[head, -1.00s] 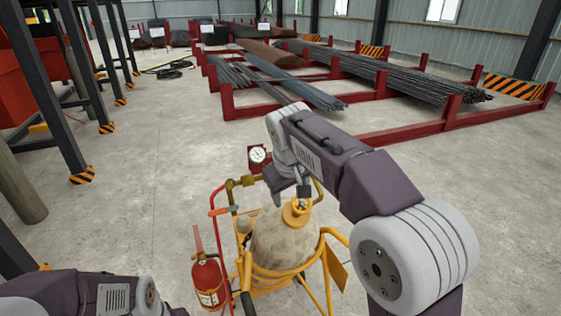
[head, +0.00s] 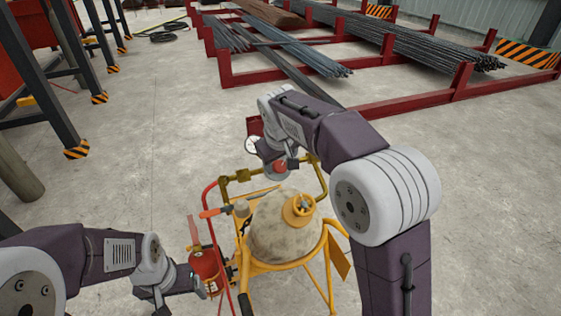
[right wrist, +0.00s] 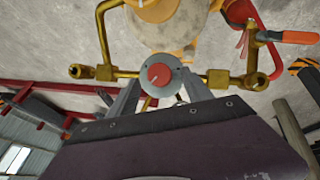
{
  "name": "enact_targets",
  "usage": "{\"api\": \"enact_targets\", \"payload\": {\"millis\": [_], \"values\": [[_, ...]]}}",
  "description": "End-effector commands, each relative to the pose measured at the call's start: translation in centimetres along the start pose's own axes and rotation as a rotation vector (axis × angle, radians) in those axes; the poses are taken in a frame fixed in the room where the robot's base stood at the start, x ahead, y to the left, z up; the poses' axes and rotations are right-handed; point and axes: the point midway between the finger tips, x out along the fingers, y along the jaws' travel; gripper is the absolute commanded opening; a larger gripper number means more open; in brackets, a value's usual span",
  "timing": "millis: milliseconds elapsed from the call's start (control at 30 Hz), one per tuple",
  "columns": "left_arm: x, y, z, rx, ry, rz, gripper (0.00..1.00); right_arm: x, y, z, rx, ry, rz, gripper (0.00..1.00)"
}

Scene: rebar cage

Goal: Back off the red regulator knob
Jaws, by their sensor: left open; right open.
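The red regulator knob (right wrist: 159,74) has a pale mark on its face and sits on a brass pipe assembly in the right wrist view. It also shows in the head view (head: 281,167). My right gripper (right wrist: 160,92) is open, with one finger on each side of the knob; I cannot tell whether they touch it. In the head view my right gripper (head: 280,164) is at the regulator, behind the tank (head: 284,235). My left gripper (head: 190,284) is low at the left, open, beside the fire extinguisher (head: 206,268).
A white-faced gauge (head: 252,145) stands just left of the regulator. An orange-handled lever (right wrist: 286,37) and brass pipes lie close around it. The yellow cart frame (head: 325,285) holds the tank. Red racks with rebar (head: 310,62) stand behind; open floor lies left.

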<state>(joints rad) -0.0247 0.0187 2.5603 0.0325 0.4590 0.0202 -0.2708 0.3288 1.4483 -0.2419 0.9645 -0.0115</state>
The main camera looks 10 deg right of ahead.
Motion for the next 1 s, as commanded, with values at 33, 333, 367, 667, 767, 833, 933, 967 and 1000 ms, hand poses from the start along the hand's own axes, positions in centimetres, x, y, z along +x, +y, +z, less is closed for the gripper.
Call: {"api": "enact_targets", "payload": {"millis": [33,333,367,667,767,833,933,967,1000], "values": [[-0.3,0.0,-0.1,0.000,0.000,0.000,0.82,0.7,0.1,0.0,0.000,-0.004,0.000,0.58],[-0.5,0.0,-0.1,0.000,0.000,0.000,0.82,2.5,0.0,0.0,0.001,0.001,0.000,0.58],[-0.5,0.0,-0.1,0.000,0.000,0.000,0.82,2.5,0.0,0.0,0.001,0.001,0.000,0.58],[-0.5,0.0,-0.1,0.000,0.000,0.000,0.82,2.5,0.0,0.0,0.001,0.001,0.000,0.00],[-0.5,0.0,-0.1,0.000,0.000,0.000,0.82,2.5,0.0,0.0,0.001,0.002,0.000,0.00],[-0.5,0.0,-0.1,0.000,0.000,0.000,0.82,2.5,0.0,0.0,0.000,0.002,0.001,0.00],[-0.4,0.0,-0.1,0.000,0.000,0.000,0.82,2.5,-0.1,0.0,-0.010,0.002,0.005,0.00],[-0.3,0.0,0.0,0.000,0.000,0.000,0.82,2.5,-0.1,0.0,-0.015,0.003,0.008,0.00],[-0.2,0.0,0.0,0.000,0.000,0.000,0.82,2.5,-0.1,0.0,-0.025,0.003,0.012,0.00]]}}
